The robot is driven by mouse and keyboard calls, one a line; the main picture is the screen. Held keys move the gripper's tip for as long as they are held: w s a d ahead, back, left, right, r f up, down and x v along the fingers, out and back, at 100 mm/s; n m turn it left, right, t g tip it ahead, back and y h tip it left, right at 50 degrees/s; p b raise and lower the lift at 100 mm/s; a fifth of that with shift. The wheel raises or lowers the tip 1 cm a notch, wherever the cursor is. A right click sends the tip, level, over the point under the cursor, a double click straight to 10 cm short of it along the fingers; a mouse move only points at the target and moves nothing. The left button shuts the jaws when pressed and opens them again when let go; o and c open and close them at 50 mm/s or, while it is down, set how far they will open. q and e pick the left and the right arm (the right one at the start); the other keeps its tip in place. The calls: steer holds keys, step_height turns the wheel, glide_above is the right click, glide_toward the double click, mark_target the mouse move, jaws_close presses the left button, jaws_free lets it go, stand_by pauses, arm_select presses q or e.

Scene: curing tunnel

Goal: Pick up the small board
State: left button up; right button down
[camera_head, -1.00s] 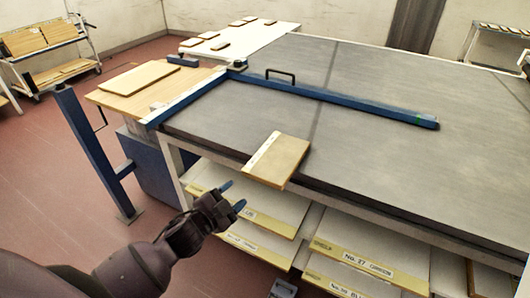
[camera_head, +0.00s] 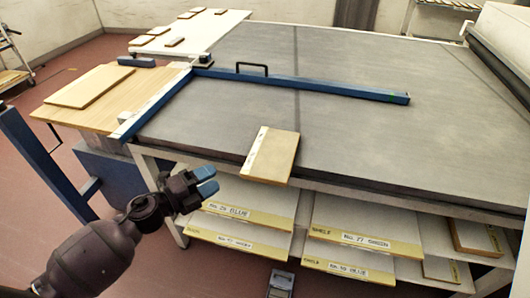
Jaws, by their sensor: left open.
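The small board (camera_head: 272,156) is a tan rectangular piece with a white strip along its left side. It lies flat on the grey table top (camera_head: 330,140) and juts out over the front edge. My left gripper (camera_head: 208,180) is in front of the table, to the left of the board and a little lower in the picture. Its blue-tipped fingers point right and are apart from the board, with nothing between them. My right gripper is not in view.
A blue rail (camera_head: 310,86) with a black handle (camera_head: 252,66) lies across the table. A wooden side table (camera_head: 120,106) holds a larger board (camera_head: 90,87). Labelled shelves (camera_head: 350,240) sit under the grey top. A blue post (camera_head: 42,160) stands at left.

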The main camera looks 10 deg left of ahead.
mark_target(246, 163)
arm_select(q)
steer(key=shift+f+x, duration=0.15)
steer(key=shift+x, duration=2.6)
steer(key=shift+f+x, duration=0.2)
steer(key=shift+x, duration=2.55)
steer(key=shift+d, duration=0.1)
jaws_close()
